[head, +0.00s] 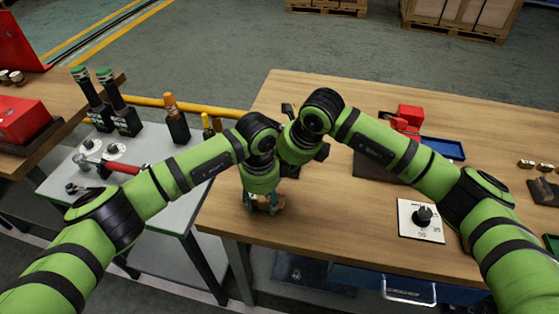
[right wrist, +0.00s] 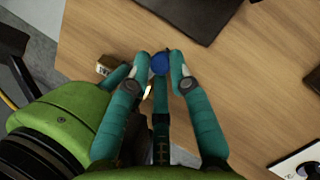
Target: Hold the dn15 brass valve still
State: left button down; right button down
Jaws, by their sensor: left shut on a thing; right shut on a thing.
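My left gripper (head: 263,206) is low over the left front corner of the wooden bench. Its teal fingers are shut around a small brownish piece, which I take to be the dn15 brass valve; the fingers hide most of it. In the right wrist view my right gripper (right wrist: 160,68) is shut, its fingertips on either side of a blue round part (right wrist: 160,63). I cannot tell whether this part belongs to the valve. A small brass-coloured bit shows just below it. In the head view the right fingers are hidden behind my wrists.
The wooden bench (head: 330,225) carries a white plate with a black knob (head: 423,216), a red vise-like tool (head: 406,120) and a blue tray (head: 443,149). The bench front between gripper and plate is clear.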

jog(key=shift+s+d+m+t, duration=0.3)
jog(key=shift+d+m, duration=0.15)
jog(key=shift+m, duration=0.35)
jog(key=shift+w, duration=0.1)
jog(key=c, duration=1.1)
grip_release()
jog(key=v, duration=1.2)
jog(key=shift+a+r, duration=0.15)
jog(key=shift+a, duration=0.05)
